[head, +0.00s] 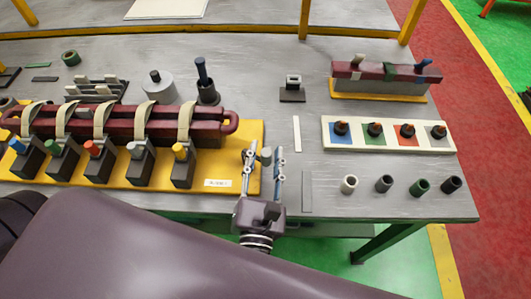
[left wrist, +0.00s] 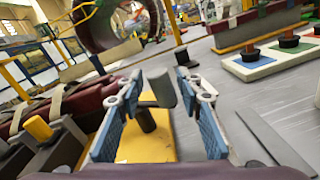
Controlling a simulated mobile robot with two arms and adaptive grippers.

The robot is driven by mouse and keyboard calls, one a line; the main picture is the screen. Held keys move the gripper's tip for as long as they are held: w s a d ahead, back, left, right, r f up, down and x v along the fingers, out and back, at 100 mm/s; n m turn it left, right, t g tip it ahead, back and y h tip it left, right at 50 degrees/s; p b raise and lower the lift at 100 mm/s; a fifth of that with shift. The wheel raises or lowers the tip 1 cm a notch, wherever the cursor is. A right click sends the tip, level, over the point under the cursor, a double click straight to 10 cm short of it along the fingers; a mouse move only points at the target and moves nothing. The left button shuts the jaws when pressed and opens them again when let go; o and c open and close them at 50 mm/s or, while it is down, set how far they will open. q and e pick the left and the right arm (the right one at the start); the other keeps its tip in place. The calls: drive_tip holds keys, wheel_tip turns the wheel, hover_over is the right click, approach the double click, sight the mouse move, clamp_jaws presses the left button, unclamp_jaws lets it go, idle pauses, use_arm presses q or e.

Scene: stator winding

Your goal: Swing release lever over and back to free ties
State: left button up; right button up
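The release lever shows as a short grey knob (head: 266,154) at the right end of the yellow base plate (head: 225,160); in the left wrist view the knob (left wrist: 161,88) tilts on a dark stem. My left gripper (head: 264,163) is open, with one finger on each side of the knob. In the left wrist view the knob is nearer the right finger, and a gap shows on the left; contact is unclear. Several cream ties (head: 185,120) loop over the maroon coil (head: 130,125), with colour-tipped dark clamps (head: 183,168) in front. My right gripper is not in view.
A white tray (head: 388,148) with coloured squares and several dark pegs lies to the right, with small cylinders (head: 349,184) in front of it. A second maroon coil (head: 385,74) stands behind. A grey strip (head: 307,190) lies just right of my left gripper.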

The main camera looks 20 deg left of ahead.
use_arm(q)
clamp_jaws()
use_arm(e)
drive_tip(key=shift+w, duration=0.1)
